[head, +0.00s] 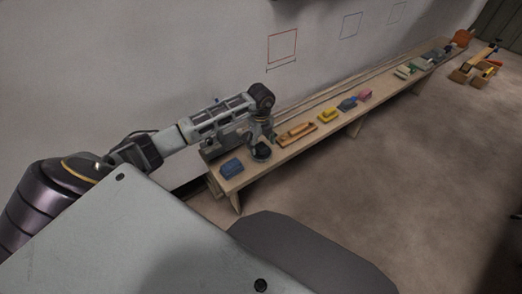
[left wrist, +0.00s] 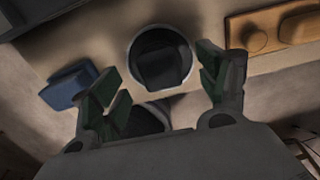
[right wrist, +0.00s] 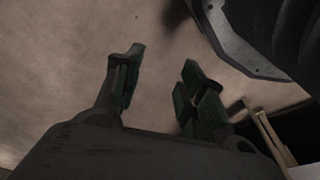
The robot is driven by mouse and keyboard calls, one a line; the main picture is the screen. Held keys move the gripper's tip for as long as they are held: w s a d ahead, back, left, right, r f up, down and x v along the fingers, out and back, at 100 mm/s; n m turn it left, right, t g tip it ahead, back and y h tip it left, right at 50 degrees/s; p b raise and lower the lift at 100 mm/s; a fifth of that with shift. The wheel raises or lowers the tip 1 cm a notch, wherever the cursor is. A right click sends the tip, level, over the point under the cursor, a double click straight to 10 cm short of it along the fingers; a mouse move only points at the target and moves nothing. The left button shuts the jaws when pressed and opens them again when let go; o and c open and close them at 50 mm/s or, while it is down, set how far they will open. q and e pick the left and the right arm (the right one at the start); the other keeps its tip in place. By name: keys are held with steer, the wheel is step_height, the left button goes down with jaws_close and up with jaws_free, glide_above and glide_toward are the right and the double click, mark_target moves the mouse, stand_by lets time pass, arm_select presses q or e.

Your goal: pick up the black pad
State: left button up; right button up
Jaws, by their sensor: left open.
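The black pad (left wrist: 164,66) appears as a dark piece inside a round, pale-rimmed dish (left wrist: 131,47) in the left wrist view. In the head view the dark round dish (head: 261,152) stands on the long wooden bench, below my left gripper (head: 261,138). The left wrist view shows the left gripper (left wrist: 159,66) open, its two green-padded fingers apart on either side of the dish's near part, with nothing between them in its hold. My right gripper (right wrist: 163,58) is open and empty over bare floor.
A blue block (head: 231,168) lies left of the dish on the bench (head: 270,164). A wooden tray with an orange-brown piece (head: 297,133) lies to its right. Several coloured items, including a yellow one (head: 328,115), continue along the bench. The wall stands behind; floor in front is clear.

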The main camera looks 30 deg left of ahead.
arm_select(q)
steer(key=shift+f, duration=1.15)
arm_select(e)
steer(key=shift+s+a+r, duration=0.1)
steer(key=shift+s+r, duration=0.1)
steer(key=shift+r, duration=0.25)
steer(key=shift+s+a+r, duration=0.1)
steer(key=shift+s+r, duration=0.1)
steer(key=shift+r, duration=0.2)
steer(key=shift+w, duration=0.15)
arm_select(q)
steer(key=c, duration=0.9)
steer(key=shift+c, duration=1.2)
arm_select(e)
steer(key=shift+f, duration=0.1)
steer(key=shift+w, duration=0.1)
